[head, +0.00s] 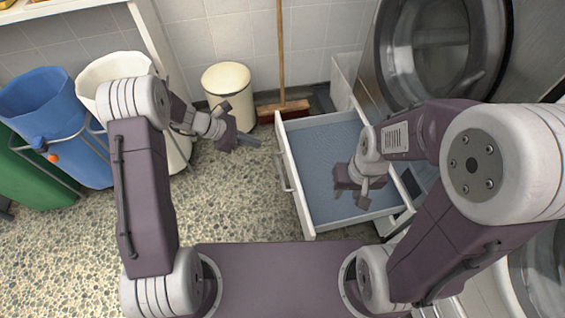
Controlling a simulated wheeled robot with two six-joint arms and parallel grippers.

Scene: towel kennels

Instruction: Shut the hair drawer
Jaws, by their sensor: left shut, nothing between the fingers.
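The hair drawer (322,140) is a white drawer with a blue-grey bottom, pulled out to the left from below the machine. Its front panel with a handle (287,172) faces left. No objects show inside it, though my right arm covers part of it. My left gripper (248,141) is shut and empty, left of the drawer front and apart from it. My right gripper (355,199) is over the drawer's inside; I cannot tell whether it is open or touches the drawer.
A machine with a round glass door (430,50) stands behind the drawer. A broom (282,108) and a cream bin (228,85) stand by the tiled wall. Blue (45,100), white and green bins are at the left. The pebbled floor (235,205) left of the drawer is clear.

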